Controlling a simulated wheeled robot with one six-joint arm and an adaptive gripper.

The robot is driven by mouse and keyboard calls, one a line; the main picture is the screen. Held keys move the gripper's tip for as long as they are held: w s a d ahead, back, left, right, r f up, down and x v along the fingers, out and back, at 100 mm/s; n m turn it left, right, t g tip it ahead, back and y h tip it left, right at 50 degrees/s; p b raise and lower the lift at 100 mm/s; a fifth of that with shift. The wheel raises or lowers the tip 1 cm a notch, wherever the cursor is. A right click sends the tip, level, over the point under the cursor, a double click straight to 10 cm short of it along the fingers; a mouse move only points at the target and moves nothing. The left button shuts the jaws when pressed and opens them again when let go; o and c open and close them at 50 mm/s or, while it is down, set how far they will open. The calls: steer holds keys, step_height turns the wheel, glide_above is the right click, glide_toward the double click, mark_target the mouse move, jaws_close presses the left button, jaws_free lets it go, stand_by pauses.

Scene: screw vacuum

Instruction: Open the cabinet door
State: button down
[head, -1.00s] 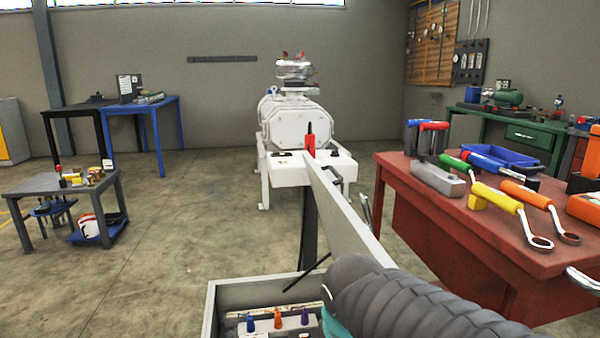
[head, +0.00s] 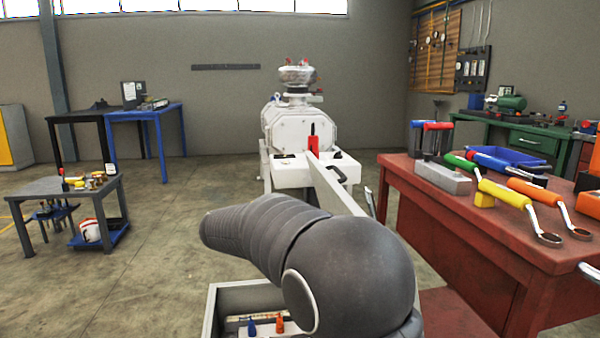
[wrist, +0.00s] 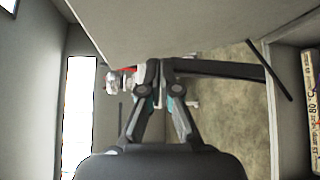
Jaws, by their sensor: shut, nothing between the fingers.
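The white cabinet door (head: 338,190) stands swung out from the cabinet in the head view, seen nearly edge-on. The open cabinet (head: 212,310) shows at the bottom, with small blue and orange items inside. My gripper is hidden in the head view behind my dark arm, which covers the door's near part. In the wrist view my gripper (wrist: 158,68) is shut and empty, below the broad pale door panel (wrist: 180,28). I cannot tell whether it touches the panel. The cabinet's side (wrist: 272,115) is at right.
A red workbench (head: 450,215) with tools stands close on the right. A white machine (head: 300,130) is behind the door. A low grey table (head: 60,187) stands at left. The floor between that table and the cabinet is clear.

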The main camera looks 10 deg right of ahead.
steer(key=w+a+r+n+t+h, duration=0.1)
steer(key=w+a+r+n+t, duration=0.15)
steer(key=w+a, duration=0.3)
steer(key=t+p, duration=0.1)
steer(key=p, duration=0.1)
glide_toward(309, 161)
steer(key=f+x, duration=0.1)
steer(key=x, duration=0.4)
steer(key=shift+w+d+r+m, duration=0.15)
steer(key=shift+d+r+m, duration=0.2)
steer(key=shift+d+r, duration=0.1)
